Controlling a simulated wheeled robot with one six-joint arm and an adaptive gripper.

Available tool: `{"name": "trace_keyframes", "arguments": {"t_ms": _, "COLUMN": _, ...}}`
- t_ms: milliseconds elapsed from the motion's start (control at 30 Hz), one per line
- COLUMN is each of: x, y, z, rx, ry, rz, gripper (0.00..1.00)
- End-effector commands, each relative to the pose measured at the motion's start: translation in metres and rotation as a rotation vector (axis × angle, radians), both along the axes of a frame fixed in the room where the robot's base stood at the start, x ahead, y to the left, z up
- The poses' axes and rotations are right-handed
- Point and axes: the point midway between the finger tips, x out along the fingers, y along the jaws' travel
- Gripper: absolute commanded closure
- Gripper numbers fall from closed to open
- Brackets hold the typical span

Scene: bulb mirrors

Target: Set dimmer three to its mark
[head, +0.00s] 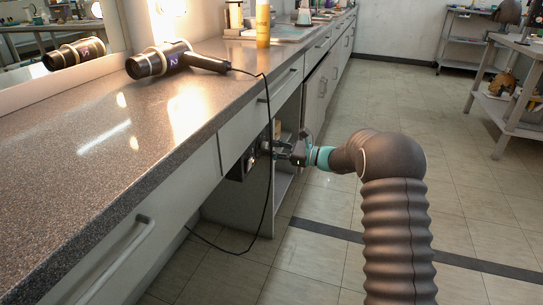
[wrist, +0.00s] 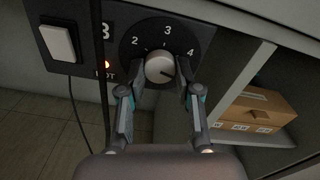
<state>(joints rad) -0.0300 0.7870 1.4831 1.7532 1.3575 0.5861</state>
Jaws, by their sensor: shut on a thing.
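The dimmer panel (wrist: 95,50) is dark, with a round dial plate (wrist: 185,35) numbered 2, 3 and 4 in the visible part. A pale round knob (wrist: 159,68) sits at its middle, with a thin dark line towards its lower right. My gripper (wrist: 160,80) has one finger on each side of the knob, shut on it. A label digit on the panel, seemingly 3, is partly hidden by a cord. An orange light (wrist: 106,64) glows by the word HOT. In the head view, my gripper (head: 285,154) is at the panel (head: 240,166) under the counter.
A white rocker switch (wrist: 57,43) is left of the dial. A black cord (head: 268,110) hangs from the hair dryer (head: 165,60) on the counter (head: 110,135) and crosses before the panel. A cardboard box (wrist: 255,108) sits on a shelf at right.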

Motion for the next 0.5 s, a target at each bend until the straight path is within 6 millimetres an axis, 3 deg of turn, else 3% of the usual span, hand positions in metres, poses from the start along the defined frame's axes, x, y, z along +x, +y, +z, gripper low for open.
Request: {"name": "trace_keyframes", "arguments": {"t_ms": 500, "x": 0.0010, "y": 0.0000, "z": -0.0012, "rx": -0.117, "ry": -0.463, "rz": 0.000, "gripper": 1.00}}
